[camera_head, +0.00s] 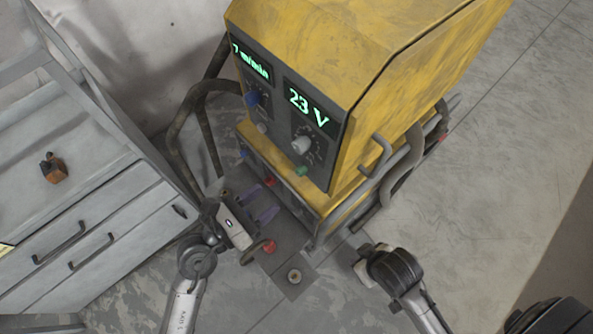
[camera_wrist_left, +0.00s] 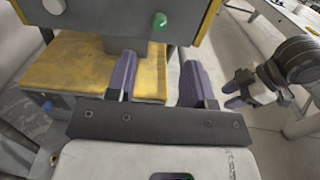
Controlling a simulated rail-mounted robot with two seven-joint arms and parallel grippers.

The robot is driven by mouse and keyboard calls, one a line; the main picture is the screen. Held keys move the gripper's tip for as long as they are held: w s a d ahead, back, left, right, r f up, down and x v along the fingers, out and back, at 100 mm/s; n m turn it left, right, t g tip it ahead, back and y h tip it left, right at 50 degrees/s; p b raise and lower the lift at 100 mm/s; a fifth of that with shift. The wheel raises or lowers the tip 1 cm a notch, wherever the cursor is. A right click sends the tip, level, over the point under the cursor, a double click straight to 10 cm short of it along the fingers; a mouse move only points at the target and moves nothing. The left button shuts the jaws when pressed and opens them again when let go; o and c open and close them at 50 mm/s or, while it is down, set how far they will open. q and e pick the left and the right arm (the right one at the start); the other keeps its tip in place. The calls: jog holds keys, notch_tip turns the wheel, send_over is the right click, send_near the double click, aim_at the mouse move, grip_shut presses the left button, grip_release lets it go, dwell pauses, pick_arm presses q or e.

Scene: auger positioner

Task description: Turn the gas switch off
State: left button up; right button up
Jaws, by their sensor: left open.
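The yellow welding machine (camera_head: 340,50) has a dark front panel with green displays reading "7 m/min" and "23 V". A green switch (camera_head: 301,171) sits low on the panel; it also shows in the left wrist view (camera_wrist_left: 159,21). I cannot tell which control is the gas switch. My left gripper (camera_head: 268,207) is open and empty, below and in front of the panel. Its purple fingers (camera_wrist_left: 156,85) are spread apart near the yellow lower ledge, not touching the green switch. My right gripper (camera_head: 362,268) is right of the machine's base, its jaw state unclear.
The panel also has a blue knob (camera_head: 252,98) and a pale knob (camera_head: 301,144). A red part (camera_head: 270,181) is on the lower front. Hoses (camera_head: 402,160) hang at the right side. A grey drawer cabinet (camera_head: 90,235) stands left. Floor at right is clear.

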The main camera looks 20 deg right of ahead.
aim_at(298, 173)
pick_arm(q)
jog(key=x, duration=1)
jog(key=shift+b, duration=0.4)
